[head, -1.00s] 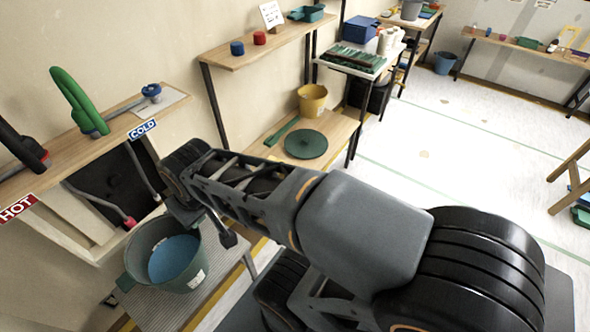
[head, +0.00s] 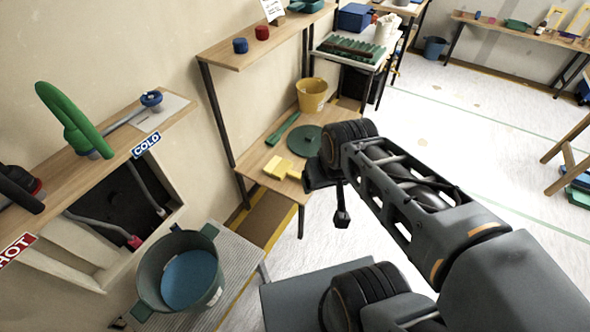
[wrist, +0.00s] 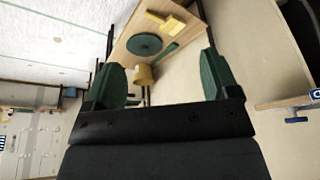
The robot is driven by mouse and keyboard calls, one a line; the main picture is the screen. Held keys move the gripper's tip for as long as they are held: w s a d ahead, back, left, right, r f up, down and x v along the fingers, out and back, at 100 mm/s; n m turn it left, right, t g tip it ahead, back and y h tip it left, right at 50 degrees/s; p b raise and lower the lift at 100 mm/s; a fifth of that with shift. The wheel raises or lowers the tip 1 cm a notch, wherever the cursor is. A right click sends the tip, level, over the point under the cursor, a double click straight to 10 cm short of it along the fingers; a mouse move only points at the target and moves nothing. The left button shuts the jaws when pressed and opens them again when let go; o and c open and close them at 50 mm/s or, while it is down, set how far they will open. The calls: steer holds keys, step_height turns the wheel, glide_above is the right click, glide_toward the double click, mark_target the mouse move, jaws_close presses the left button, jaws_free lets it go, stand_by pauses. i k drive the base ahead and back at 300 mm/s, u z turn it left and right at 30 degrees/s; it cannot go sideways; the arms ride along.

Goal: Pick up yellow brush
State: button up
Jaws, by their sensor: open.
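The yellow brush (head: 278,167) lies on the low wooden table (head: 262,152), near its front left edge, in the head view. In the wrist view the brush (wrist: 166,22) lies near the far end of the same table, beyond the gripper. My gripper (wrist: 164,80) is open and empty, its two green fingers spread wide. In the head view my arm's end hangs just right of the table, apart from the brush, and the fingertips are hard to make out there.
A yellow bucket (head: 312,95), a dark green round lid (head: 305,140) and a green strip (head: 282,128) share the table. A shelf (head: 262,50) hangs above it. A green bucket (head: 148,270) with blue contents stands at lower left. Open floor lies to the right.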

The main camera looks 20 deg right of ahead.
mark_target(278, 168)
steer(key=z, duration=0.45)
steer(key=k, duration=0.6)
steer(key=z, duration=0.75)
steer(key=i, duration=0.85)
steer(key=u, duration=0.95)
steer(key=i, duration=0.8)
steer(key=u, duration=0.95)
